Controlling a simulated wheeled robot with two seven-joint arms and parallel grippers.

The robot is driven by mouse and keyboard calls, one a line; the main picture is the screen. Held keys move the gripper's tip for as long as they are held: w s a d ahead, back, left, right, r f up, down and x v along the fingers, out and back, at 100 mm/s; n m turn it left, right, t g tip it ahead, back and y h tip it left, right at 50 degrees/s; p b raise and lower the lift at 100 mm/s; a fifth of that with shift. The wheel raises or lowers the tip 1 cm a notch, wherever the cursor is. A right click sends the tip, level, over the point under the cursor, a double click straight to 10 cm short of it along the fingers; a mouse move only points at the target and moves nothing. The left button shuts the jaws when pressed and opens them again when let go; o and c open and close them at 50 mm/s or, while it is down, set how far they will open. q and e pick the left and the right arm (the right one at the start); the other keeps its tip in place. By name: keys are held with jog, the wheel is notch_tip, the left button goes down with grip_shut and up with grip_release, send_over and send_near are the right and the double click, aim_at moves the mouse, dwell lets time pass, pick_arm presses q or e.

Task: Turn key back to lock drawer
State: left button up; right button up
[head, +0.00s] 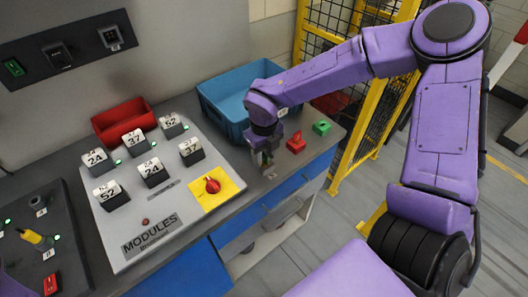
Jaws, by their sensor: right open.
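My right gripper (263,162) points down over the right part of the grey counter, just above a small pale metal piece (270,175) near the counter's front edge. This piece may be the key or its lock; it is too small and too covered by the gripper to tell its turn. The gripper is open, and I cannot tell whether its fingers touch the piece. A blue drawer front (285,192) runs below the counter edge under the gripper and looks flush with the cabinet. My left gripper is not in view.
A blue bin (213,112) stands behind the gripper, and a red bin (121,118) is farther left. Red (296,143) and green (321,127) blocks lie to the right. A yellow fence post (375,95) stands right.

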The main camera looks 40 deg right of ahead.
grip_shut()
jog(key=shift+r+n+p, duration=0.15)
jog(key=shift+n+p, duration=0.15)
jog(key=shift+p, duration=0.1)
jog(key=shift+n+p, duration=1.2)
